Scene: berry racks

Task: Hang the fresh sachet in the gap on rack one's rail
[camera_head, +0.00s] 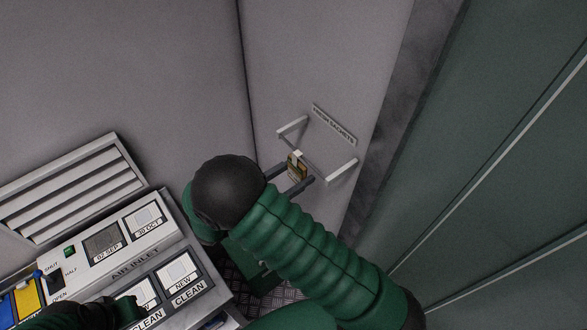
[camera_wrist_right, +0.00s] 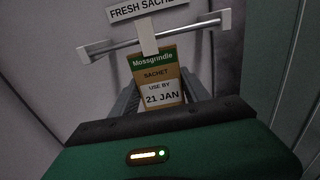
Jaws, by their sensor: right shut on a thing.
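A tan and green sachet (camera_head: 296,170) hangs by a white hook on the thin rail (camera_head: 314,168) under the FRESH SACHETS sign (camera_head: 334,125). In the right wrist view the sachet (camera_wrist_right: 160,76) reads Mossgrindle, USE BY 21 JAN, and its white clip (camera_wrist_right: 147,37) is at the rail (camera_wrist_right: 112,46). My right gripper (camera_head: 290,175) is shut on the sachet, one finger on each side. Of my left arm only a dark green and black part shows at the bottom left; its fingers are hidden. I see nothing marked as rack one.
An AIR INLET panel (camera_head: 137,272) with labelled squares, switches and a NEW tile stands at the lower left. A louvred vent (camera_head: 70,192) is behind it. Grey walls meet in a corner behind the rail, and a dark green panel (camera_head: 490,150) fills the right side.

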